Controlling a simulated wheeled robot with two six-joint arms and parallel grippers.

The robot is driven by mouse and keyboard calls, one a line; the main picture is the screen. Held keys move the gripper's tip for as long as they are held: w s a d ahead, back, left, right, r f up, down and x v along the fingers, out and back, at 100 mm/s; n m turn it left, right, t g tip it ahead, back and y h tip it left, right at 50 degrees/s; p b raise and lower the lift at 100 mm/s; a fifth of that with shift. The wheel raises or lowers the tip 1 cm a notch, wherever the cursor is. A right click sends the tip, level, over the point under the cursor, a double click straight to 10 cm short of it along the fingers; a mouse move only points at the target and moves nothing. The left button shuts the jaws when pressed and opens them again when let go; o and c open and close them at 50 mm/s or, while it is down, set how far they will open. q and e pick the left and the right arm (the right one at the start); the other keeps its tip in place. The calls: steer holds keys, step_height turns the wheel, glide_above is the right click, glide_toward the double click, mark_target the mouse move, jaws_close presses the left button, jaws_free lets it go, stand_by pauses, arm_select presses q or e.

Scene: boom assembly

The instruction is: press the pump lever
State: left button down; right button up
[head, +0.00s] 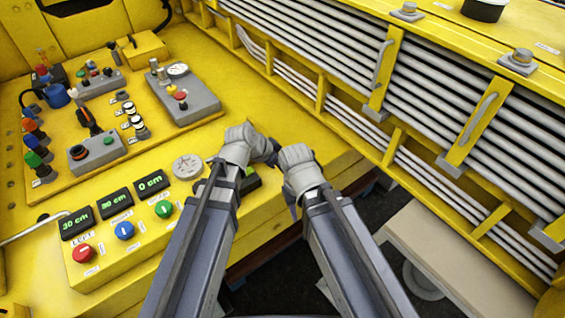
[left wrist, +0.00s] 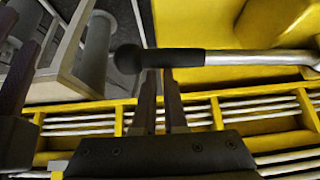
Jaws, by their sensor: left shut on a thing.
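The pump lever shows in the left wrist view as a black grip (left wrist: 188,57) with a rounded end and a bare steel rod (left wrist: 260,57) running right. My left gripper (left wrist: 161,74) is shut on the black grip, close to its rounded end. In the head view my left gripper (head: 271,152) is at the right edge of the yellow console, and the lever is hidden there. My right gripper (head: 291,198) hangs just right of it, fingers pointing down; their opening is unclear.
The yellow console (head: 60,280) carries labelled displays and coloured buttons: red (head: 83,253), blue (head: 124,230), green (head: 163,209). A yellow frame with grey pipes (head: 440,95) bounds the right. A beige bench (head: 450,262) stands lower right.

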arm_select(q)
steer(key=shift+s+a+f, duration=0.1)
steer(key=shift+s+f, duration=0.15)
steer(key=shift+f, duration=0.05)
steer(key=shift+w+r+p, duration=0.15)
steer(key=shift+r+p, duration=0.25)
steer(key=shift+p, duration=0.1)
steer(key=r+p, duration=0.2)
steer(key=d+r+p, duration=0.1)
steer(key=r+p, duration=0.1)
steer(key=shift+r+p, duration=0.3)
steer(key=shift+r, duration=0.1)
steer(key=p+v, duration=0.7)
steer(key=v, duration=0.2)
stand_by(1.2)
